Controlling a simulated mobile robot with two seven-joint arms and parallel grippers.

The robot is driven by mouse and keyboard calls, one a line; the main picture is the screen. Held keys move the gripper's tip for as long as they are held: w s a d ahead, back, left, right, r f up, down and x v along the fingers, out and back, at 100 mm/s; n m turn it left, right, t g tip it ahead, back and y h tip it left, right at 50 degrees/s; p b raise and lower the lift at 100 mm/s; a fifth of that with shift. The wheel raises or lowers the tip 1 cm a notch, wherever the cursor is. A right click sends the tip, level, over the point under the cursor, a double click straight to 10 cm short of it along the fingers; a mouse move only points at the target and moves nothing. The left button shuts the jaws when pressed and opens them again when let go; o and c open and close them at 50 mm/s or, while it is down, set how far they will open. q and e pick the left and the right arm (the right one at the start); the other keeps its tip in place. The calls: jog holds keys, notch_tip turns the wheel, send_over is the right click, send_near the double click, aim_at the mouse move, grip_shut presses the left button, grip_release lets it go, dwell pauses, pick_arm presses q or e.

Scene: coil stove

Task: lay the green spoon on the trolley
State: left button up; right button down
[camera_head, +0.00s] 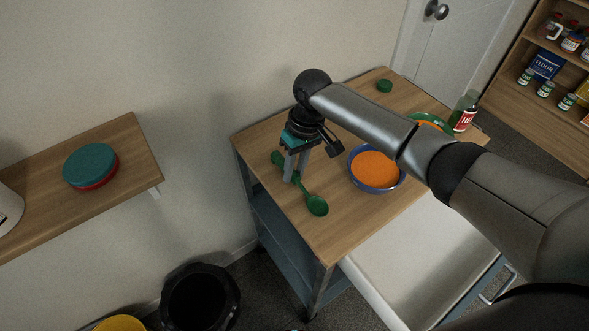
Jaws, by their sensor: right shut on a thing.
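The green spoon (317,205) is over the left part of the wooden top of the trolley (330,235), its bowl end toward the front. My right gripper (295,177) points down and is shut on the spoon's handle, which shows on both sides of the fingers. The spoon is at or very close to the trolley top; I cannot tell whether it touches. My left gripper is not in view.
A blue bowl (376,171) of orange food stands right of the spoon. A green lid (384,86), a green dish (430,120) and a red-labelled bottle (464,118) are farther back. A black bin (200,298) stands on the floor at left. The trolley's front left top is clear.

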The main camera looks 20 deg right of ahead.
jog(key=c, duration=0.6)
grip_release()
jog(key=shift+c, duration=0.2)
notch_tip(320, 180, up, 12)
jog(key=d+p, duration=0.2)
jog(key=shift+w, duration=0.4)
